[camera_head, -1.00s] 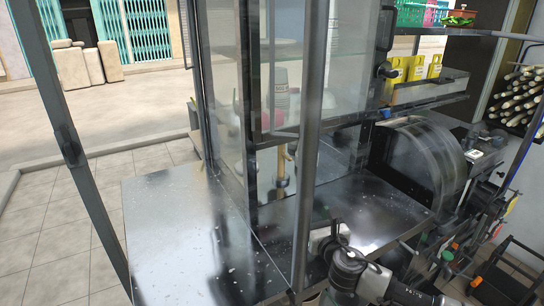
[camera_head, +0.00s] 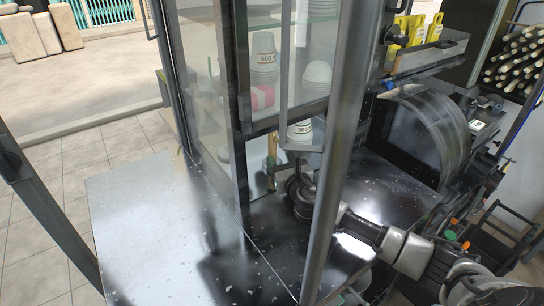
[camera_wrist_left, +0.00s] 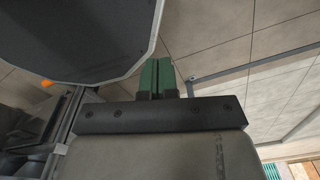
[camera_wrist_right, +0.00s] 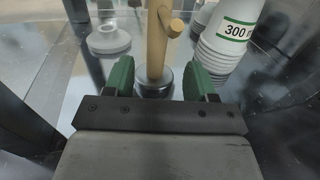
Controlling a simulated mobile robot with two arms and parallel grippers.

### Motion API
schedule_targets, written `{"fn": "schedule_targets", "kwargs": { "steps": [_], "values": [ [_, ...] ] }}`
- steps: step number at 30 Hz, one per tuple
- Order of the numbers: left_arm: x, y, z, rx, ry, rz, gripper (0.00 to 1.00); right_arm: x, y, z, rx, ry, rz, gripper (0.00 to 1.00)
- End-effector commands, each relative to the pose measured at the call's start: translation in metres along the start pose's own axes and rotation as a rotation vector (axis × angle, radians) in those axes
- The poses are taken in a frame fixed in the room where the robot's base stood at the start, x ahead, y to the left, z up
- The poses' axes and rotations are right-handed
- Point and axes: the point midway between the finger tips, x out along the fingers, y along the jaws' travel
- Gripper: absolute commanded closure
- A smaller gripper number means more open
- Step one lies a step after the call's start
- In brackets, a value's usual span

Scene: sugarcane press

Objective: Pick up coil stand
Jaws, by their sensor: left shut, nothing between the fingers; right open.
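The coil stand appears to be a wooden post with a short side peg on a round dark metal base (camera_wrist_right: 155,45). In the right wrist view it stands upright between my spread green fingertips. In the head view its wooden post (camera_head: 271,148) shows partly behind the frame, above the dark metal counter. My right gripper (camera_wrist_right: 160,80) is open and empty, close in front of the stand; I cannot tell whether a finger touches it. In the head view the right gripper (camera_head: 294,182) is low over the counter. My left gripper (camera_wrist_left: 156,78) is shut and empty, away from the stand.
A stack of 300 ml cups (camera_wrist_right: 228,40) stands just right of the stand. A white round piece (camera_wrist_right: 108,40) is to its left. A vertical frame post (camera_head: 338,150) stands before my right arm. The front metal counter (camera_head: 150,225) is clear.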

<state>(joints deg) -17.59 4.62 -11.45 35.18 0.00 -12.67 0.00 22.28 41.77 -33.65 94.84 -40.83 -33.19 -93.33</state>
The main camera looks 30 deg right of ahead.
Motion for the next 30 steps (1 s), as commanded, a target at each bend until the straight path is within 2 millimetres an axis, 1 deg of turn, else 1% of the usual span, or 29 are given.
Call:
{"fn": "schedule_targets", "kwargs": {
  "steps": [2,6,9,12,15,21,23,30],
  "values": [
    [-0.002,-0.001,-0.004,0.000,0.006,-0.001,1.00,0.006,0.001,0.001,0.000,0.000,-0.002,0.44],
    [-0.006,-0.002,-0.012,0.000,0.019,-0.002,1.00,0.025,0.004,0.002,0.002,-0.001,-0.002,0.44],
    [-0.007,-0.001,-0.013,0.000,0.021,-0.002,1.00,0.039,0.005,0.001,0.001,-0.001,-0.002,0.44],
    [-0.007,-0.001,-0.013,0.000,0.021,-0.002,1.00,0.048,0.004,0.000,-0.001,0.000,-0.002,0.44],
    [-0.007,-0.001,-0.013,0.000,0.020,-0.002,1.00,0.052,0.005,0.000,0.000,0.000,-0.001,0.44],
    [-0.007,-0.001,-0.011,0.000,0.018,-0.001,1.00,0.052,0.004,-0.001,-0.001,0.000,0.000,0.44],
    [-0.007,-0.001,-0.011,0.000,0.017,-0.001,1.00,0.052,0.004,-0.001,-0.001,0.000,0.000,0.52],
    [-0.007,-0.001,-0.009,0.000,0.014,-0.001,1.00,0.052,0.004,-0.001,-0.001,0.000,-0.001,0.88]
  ]
}}
